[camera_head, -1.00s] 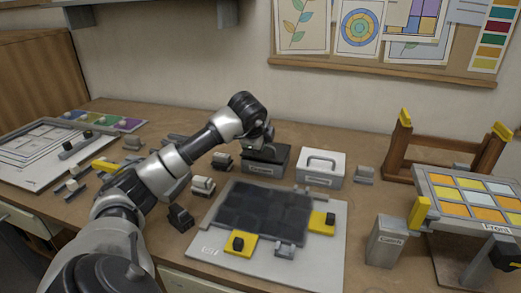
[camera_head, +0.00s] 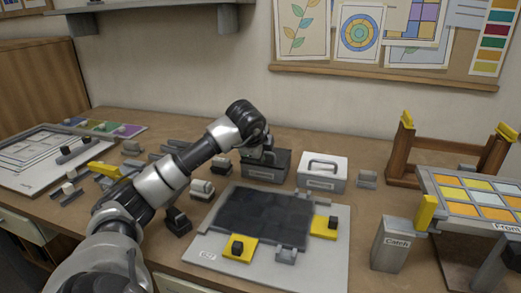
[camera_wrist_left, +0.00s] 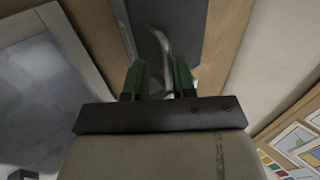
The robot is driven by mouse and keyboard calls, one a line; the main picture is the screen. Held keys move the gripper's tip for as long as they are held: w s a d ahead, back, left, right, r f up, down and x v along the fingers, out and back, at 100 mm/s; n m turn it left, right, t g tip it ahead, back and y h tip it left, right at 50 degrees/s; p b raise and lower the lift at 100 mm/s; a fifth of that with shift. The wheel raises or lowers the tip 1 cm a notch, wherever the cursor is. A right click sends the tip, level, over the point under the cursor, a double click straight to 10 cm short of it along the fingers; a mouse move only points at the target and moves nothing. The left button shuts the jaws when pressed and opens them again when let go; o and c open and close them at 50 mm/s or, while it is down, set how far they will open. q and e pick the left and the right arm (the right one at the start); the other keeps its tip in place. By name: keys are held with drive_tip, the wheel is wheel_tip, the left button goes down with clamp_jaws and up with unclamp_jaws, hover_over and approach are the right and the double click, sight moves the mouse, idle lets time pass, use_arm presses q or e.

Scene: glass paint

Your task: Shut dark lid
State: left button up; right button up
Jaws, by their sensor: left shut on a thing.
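The dark box (camera_head: 279,167) with a pale label stands at the back middle of the bench, left of the white box. My left gripper (camera_head: 262,152) reaches down over its top and hides much of it. In the left wrist view the dark lid (camera_wrist_left: 190,22) has a curved grey metal handle (camera_wrist_left: 163,45). The green fingers of my left gripper (camera_wrist_left: 160,80) are on both sides of this handle, shut on it. I cannot tell whether the lid is fully seated on the box.
The white box (camera_head: 334,172) with a handle stands close on the right. In front lies a pale board (camera_head: 330,262) with a dark panel (camera_head: 262,215) and yellow clamps. A wooden stand (camera_head: 400,155) and a coloured glass panel (camera_head: 478,197) are at right. A pinboard hangs behind.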

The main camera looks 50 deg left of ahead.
use_arm(q)
drive_tip(key=o, duration=0.4)
drive_tip(key=shift+s+d+f+g, duration=0.15)
drive_tip(key=shift+s+f, duration=0.05)
drive_tip(key=shift+f, duration=0.3)
drive_tip(key=shift+s+d+f+g, duration=0.1)
drive_tip(key=shift+s+f+g, duration=0.05)
drive_tip(key=shift+f, duration=0.3)
drive_tip(key=shift+r, duration=0.1)
drive_tip(key=shift+r, duration=0.15)
drive_tip(key=v, duration=1.1)
drive_tip(key=shift+a, duration=0.2)
drive_tip(key=shift+w+a, duration=0.1)
